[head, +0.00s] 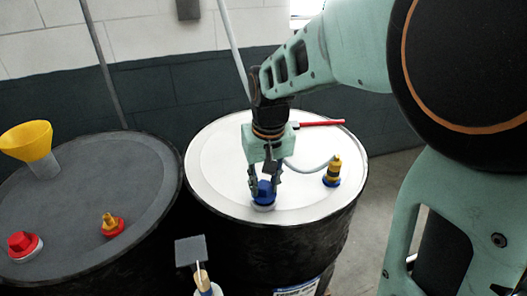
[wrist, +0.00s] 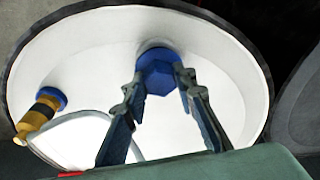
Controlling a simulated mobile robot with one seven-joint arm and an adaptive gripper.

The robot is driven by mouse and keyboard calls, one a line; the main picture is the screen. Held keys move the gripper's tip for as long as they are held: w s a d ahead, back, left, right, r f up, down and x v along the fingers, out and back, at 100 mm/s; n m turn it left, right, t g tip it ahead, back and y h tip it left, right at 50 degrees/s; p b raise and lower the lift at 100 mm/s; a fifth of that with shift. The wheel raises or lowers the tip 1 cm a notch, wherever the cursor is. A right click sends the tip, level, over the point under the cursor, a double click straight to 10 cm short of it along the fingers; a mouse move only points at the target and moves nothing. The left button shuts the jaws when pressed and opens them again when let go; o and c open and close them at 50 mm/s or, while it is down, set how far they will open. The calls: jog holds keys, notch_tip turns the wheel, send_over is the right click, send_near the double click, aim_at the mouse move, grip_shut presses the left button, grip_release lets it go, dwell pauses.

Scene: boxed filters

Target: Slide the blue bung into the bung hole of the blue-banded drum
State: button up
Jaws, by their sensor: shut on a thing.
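The blue bung (head: 264,192) is a dark blue plug with a faceted head. The hole itself is hidden by the bung. I cannot tell how deep the bung sits.
A yellow-and-blue fitting (head: 332,172) with a pale hose stands on the drum lid at right. A red bar (head: 320,123) lies at the back. The left grey drum (head: 75,180) carries a yellow funnel (head: 28,142), a red bung (head: 23,243) and a red-and-yellow fitting (head: 112,225).

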aim_at(267, 190)
jog(key=shift+f+b, duration=0.55)
jog(key=shift+f, duration=0.25)
jog(key=o, duration=1.2)
jog(key=shift+r, duration=0.1)
notch_tip(267, 190, up, 12)
jog(key=s, duration=0.1)
jog(key=shift+s+d, duration=0.25)
jog(key=shift+s, duration=0.1)
jog(key=shift+w, duration=0.1)
